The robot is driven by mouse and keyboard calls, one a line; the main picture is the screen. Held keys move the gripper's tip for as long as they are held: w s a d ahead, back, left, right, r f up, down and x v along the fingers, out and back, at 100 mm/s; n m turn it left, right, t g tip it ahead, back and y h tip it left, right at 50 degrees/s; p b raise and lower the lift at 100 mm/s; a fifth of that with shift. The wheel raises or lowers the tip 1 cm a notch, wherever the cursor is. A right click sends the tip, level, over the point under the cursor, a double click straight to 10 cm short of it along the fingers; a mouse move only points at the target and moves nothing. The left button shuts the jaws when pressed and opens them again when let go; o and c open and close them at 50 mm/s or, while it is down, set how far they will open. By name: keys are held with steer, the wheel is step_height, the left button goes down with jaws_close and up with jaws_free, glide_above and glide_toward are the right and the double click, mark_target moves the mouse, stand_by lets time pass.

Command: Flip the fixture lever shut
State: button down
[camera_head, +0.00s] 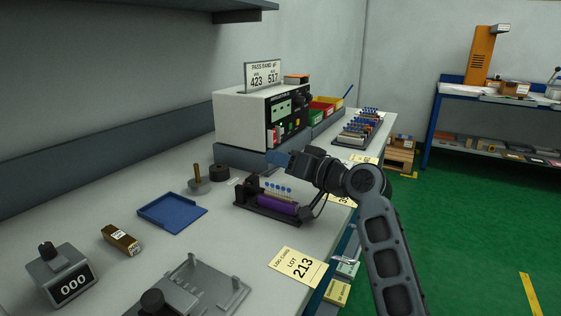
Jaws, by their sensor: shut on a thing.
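A grey fixture (212,288) with low walls and a black round knob (153,301) lies at the bottom edge, partly cut off. I cannot clearly make out its lever or how it stands. My gripper (287,160) is well away from it, farther back along the bench, pointing left. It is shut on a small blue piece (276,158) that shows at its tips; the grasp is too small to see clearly.
A white tester (240,118) stands behind the gripper. A blue tray (172,211), brown box (121,240), counter (62,274) and post on a round base (199,181) stand at left. A yellow lot card (297,266) lies near the bench's front edge.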

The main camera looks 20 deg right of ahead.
steer(key=shift+d+f, duration=0.1)
steer(key=c, duration=0.9)
jaws_free()
steer(key=shift+c, duration=0.2)
steer(key=v, duration=0.8)
steer(key=shift+w, duration=0.1)
